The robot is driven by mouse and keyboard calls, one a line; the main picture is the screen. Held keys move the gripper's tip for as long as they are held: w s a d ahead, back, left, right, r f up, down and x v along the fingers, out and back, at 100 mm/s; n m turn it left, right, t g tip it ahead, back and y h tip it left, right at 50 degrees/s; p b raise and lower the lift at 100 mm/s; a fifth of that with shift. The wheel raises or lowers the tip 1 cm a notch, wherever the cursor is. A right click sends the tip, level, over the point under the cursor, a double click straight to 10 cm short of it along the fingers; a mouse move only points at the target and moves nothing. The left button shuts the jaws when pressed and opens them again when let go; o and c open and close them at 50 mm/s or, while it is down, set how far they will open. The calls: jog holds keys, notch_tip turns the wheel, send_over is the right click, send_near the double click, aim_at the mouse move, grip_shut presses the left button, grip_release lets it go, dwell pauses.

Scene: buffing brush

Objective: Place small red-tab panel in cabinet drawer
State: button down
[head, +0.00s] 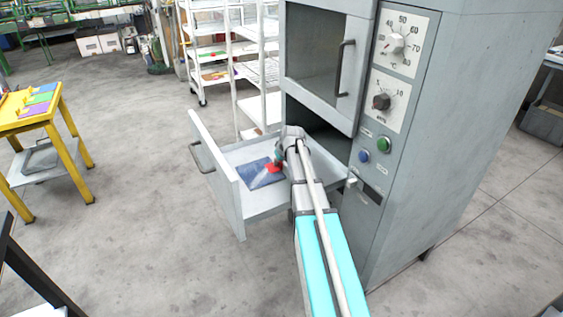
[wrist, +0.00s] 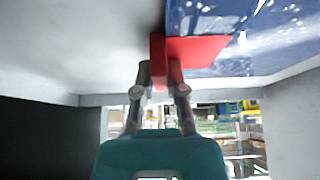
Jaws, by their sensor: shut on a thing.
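The small panel (head: 264,174) is a dark blue sheet with a red tab (head: 275,166). It is inside the open cabinet drawer (head: 225,185), over the drawer floor. In the wrist view the speckled blue panel (wrist: 260,35) and its red tab (wrist: 195,50) are close up. My gripper (wrist: 163,85) is shut on the red tab. In the head view my gripper (head: 281,163) is in the drawer at the panel's right edge, partly hidden by my arm. I cannot tell whether the panel touches the drawer floor.
The grey cabinet (head: 450,130) with dials and buttons stands right of the drawer. Its upper door (head: 318,60) is shut. A yellow table (head: 40,118) with coloured sheets stands at left. White shelving (head: 260,75) stands behind. The floor left of the drawer is clear.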

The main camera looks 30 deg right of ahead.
jog(key=shift+f, duration=0.15)
jog(key=c, duration=0.7)
grip_release()
jog(key=shift+r, duration=0.25)
jog(key=p+v, duration=0.3)
jog(key=shift+r, duration=0.1)
jog(key=p+v, duration=0.7)
jog(key=v, duration=0.1)
jog(key=shift+s+r, duration=0.25)
jog(key=shift+r, duration=0.05)
